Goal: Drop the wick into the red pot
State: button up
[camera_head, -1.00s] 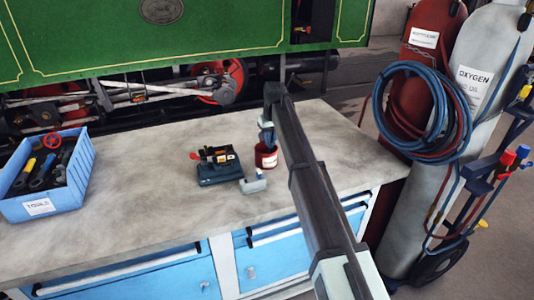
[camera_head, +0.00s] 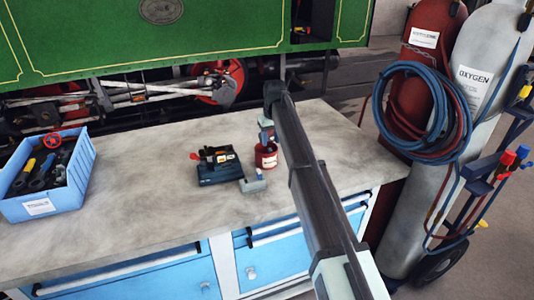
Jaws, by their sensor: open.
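The red pot (camera_head: 266,158) stands upright on the workbench, right of the middle, beside my arm. It has a pale label on its side. My gripper (camera_head: 266,140) is open just above the pot's mouth, pointing down. It is small in the picture and partly hidden by my own arm. I cannot make out the wick, either between the fingers or in the pot, whose inside is not clear to see.
A dark blue device (camera_head: 216,164) with a red knob sits left of the pot, with a small grey block (camera_head: 253,182) in front. A blue tool crate (camera_head: 77,172) stands at the left. Gas cylinders (camera_head: 458,130) stand right of the workbench (camera_head: 140,205). The bench's middle left is clear.

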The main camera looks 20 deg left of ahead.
notch_tip(320, 180, up, 13)
jog(key=s+d, duration=0.1)
jog(key=shift+s+d, duration=0.15)
jog(key=shift+s, duration=0.05)
dwell(0.5)
